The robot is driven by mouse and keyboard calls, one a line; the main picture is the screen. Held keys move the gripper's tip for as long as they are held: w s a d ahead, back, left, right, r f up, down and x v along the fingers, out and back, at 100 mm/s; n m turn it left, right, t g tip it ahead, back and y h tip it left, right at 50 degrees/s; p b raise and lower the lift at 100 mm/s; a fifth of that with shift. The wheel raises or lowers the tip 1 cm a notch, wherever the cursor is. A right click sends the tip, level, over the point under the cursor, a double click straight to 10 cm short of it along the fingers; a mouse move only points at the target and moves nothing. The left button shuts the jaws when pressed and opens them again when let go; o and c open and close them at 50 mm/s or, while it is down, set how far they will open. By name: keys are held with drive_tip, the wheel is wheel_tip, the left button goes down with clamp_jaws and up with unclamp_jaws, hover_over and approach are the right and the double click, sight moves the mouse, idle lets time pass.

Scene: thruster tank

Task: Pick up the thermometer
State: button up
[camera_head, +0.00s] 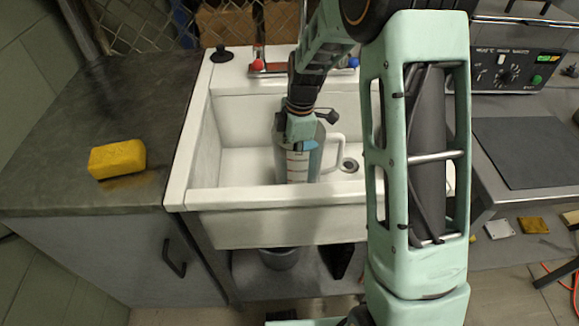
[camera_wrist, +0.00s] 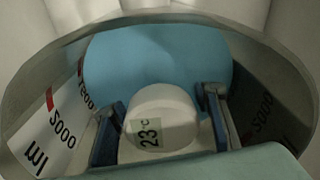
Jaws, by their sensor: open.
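The thermometer (camera_wrist: 165,103) is a white, round-topped piece with a small display reading 23 °C. It sits in a clear measuring jug (camera_head: 297,168) with red marks and a handle, which stands in the white sink. Blue liquid (camera_wrist: 150,60) shows in the jug, behind the thermometer in the wrist view. My gripper (camera_head: 300,130) reaches down into the jug's mouth. In the wrist view its two fingers (camera_wrist: 162,110) are apart, one on each side of the thermometer. Whether either finger touches it I cannot tell. The thermometer's lower part is hidden.
The sink's walls (camera_head: 205,150) surround the jug, with a drain (camera_head: 349,165) to its right. A tap with red and blue knobs (camera_head: 258,65) stands behind. A yellow sponge (camera_head: 117,159) lies on the left counter. A control box (camera_head: 515,70) is at the right.

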sight(288, 144)
drive_tip(key=shift+a+f, duration=0.1)
drive_tip(key=shift+f, duration=0.3)
drive_tip(key=c, duration=1.1)
wheel_tip(288, 144, up, 10)
drive_tip(key=shift+r+p, duration=0.25)
drive_tip(key=shift+p, duration=1)
wheel_tip(288, 144, up, 10)
drive_tip(key=p, duration=1)
drive_tip(key=shift+r+p, duration=0.25)
drive_tip(key=shift+p, duration=0.05)
